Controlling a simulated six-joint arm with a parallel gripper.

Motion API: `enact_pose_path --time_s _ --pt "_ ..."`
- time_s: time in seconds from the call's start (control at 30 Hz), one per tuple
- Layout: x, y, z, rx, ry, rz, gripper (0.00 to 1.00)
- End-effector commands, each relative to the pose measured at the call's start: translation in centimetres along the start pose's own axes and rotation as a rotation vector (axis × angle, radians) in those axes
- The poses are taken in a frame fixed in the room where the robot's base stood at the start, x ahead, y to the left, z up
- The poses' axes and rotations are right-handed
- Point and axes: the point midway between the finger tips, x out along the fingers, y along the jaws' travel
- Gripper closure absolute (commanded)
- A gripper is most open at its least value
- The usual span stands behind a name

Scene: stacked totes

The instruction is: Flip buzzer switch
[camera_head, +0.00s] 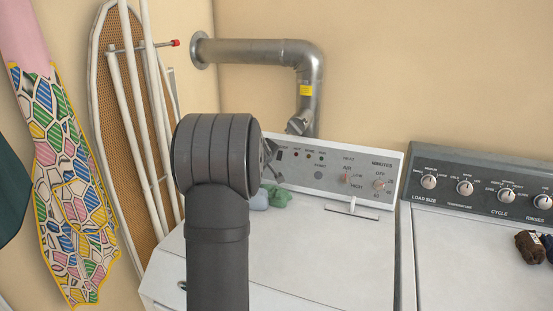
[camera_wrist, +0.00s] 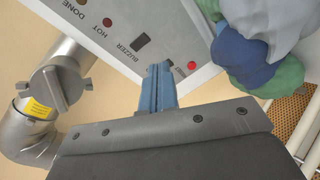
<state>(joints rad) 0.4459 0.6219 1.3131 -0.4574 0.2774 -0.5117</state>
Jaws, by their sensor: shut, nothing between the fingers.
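The buzzer switch is a small dark rectangle (camera_wrist: 140,42) next to the BUZZER label on the dryer's white control panel (camera_wrist: 120,67) in the wrist view. In the head view the panel (camera_head: 333,188) stands at the back of the dryer. My gripper (camera_wrist: 158,72) is shut and empty. Its blue-grey fingertips point at the panel, just beside the switch and close to a red light (camera_wrist: 192,65). I cannot tell whether they touch the panel. In the head view the gripper (camera_head: 271,152) is partly hidden behind my wrist, at the panel's left end.
Green and blue-grey cloths (camera_head: 272,195) lie on the dryer left of the panel's middle, close to my gripper. A metal duct (camera_head: 270,52) runs along the wall behind. An ironing board (camera_head: 130,110) leans at left. A washer (camera_head: 480,185) stands at right.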

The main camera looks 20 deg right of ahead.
Motion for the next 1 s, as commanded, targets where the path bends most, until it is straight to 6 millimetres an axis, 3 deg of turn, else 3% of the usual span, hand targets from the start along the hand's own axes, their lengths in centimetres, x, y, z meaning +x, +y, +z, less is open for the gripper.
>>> enact_pose_path --time_s 0.1,0.3,0.77,1.0 --pt "-1.1 0.9 -1.4 -0.201 -0.066 0.001 1.00" --pt "-2.4 2.0 -2.3 -0.389 -0.145 0.006 1.00" --pt "-2.5 2.2 -2.3 -0.420 -0.161 0.007 1.00" --pt "-0.1 2.2 -1.9 -0.420 -0.162 0.005 1.00"
